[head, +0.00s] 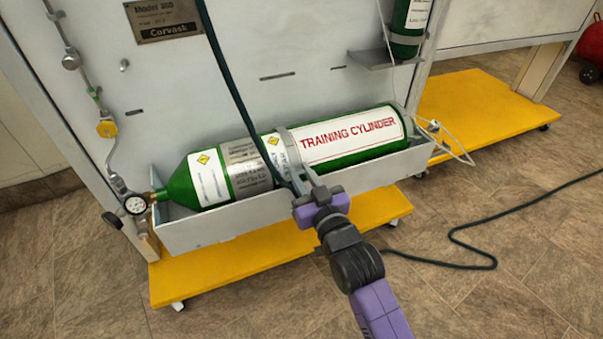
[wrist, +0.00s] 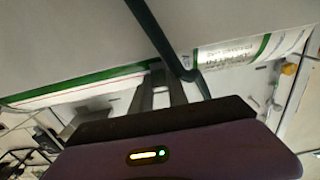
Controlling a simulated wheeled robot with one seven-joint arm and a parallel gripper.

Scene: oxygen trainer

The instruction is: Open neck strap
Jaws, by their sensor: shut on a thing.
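The green training cylinder (head: 350,137) lies on its side in a grey tray (head: 215,226), its neck and gauge to the left. A grey strap (head: 284,138) crosses over its middle, between the labels. My gripper (head: 304,176) reaches in from the front at the strap's lower front part. In the wrist view my gripper (wrist: 161,80) has its two fingers close together, shut on a small grey part at the strap. The fingers hide most of that part. I cannot tell whether the strap is fastened.
A black hose (head: 229,80) hangs down across the cylinder just left of my gripper and also shows in the wrist view (wrist: 152,28). It continues over the floor (head: 480,238) at right. A yellow base (head: 240,262) juts out below the tray.

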